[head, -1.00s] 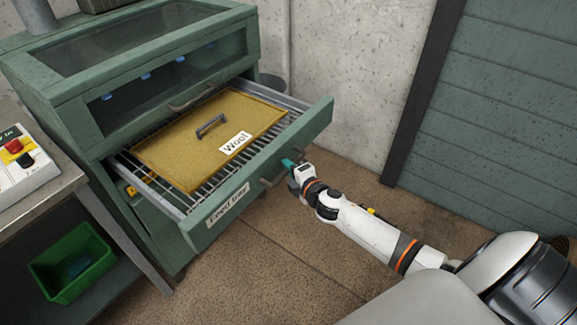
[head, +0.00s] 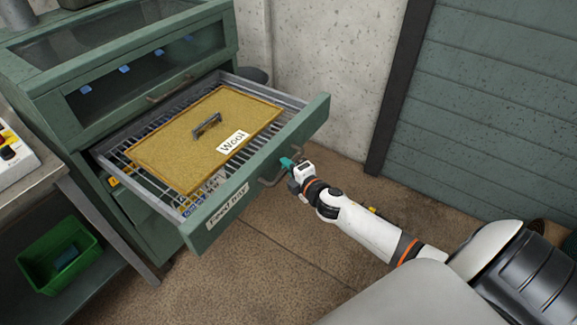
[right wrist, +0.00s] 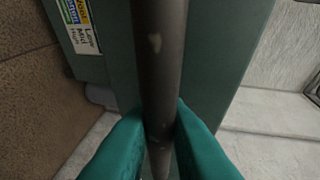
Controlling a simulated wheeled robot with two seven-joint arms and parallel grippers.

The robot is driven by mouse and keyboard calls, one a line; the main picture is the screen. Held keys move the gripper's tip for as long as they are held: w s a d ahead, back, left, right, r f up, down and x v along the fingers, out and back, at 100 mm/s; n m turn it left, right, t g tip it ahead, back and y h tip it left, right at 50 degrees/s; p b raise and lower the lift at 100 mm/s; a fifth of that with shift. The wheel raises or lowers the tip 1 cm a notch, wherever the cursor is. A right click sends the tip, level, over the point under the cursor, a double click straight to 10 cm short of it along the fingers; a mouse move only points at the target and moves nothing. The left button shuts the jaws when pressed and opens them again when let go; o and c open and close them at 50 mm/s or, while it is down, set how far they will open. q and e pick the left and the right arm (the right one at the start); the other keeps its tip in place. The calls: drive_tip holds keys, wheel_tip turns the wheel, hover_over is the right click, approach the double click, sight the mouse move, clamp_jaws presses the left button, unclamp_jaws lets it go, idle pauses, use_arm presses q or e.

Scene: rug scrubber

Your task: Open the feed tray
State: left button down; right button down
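The feed tray (head: 312,116) is a green drawer with a "Feed tray" label on its front, and it stands well out of the green cabinet (head: 60,120). Its grey bar handle (head: 264,183) is on the front panel, and the bar runs upright through the right wrist view (right wrist: 160,60). My right gripper (head: 287,163) is at this handle. In the right wrist view its teal fingertips (right wrist: 160,135) press on both sides of the bar. A yellow board marked "Wool" (head: 180,150) with a dark handle lies on the tray's wire rack. My left gripper is not in view.
A table with a control box (head: 15,165) stands at the left, with a green bin (head: 40,262) below it. A concrete wall (head: 330,60) and green slatted wall (head: 490,110) stand behind and right. The brown floor (head: 250,270) before the tray is clear.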

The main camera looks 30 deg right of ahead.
drive_tip(key=c, duration=1.4)
unclamp_jaws()
drive_tip(key=s+r, duration=0.2)
drive_tip(key=s, duration=0.9)
drive_tip(key=shift+s, duration=0.4)
drive_tip(key=shift+r, duration=0.1)
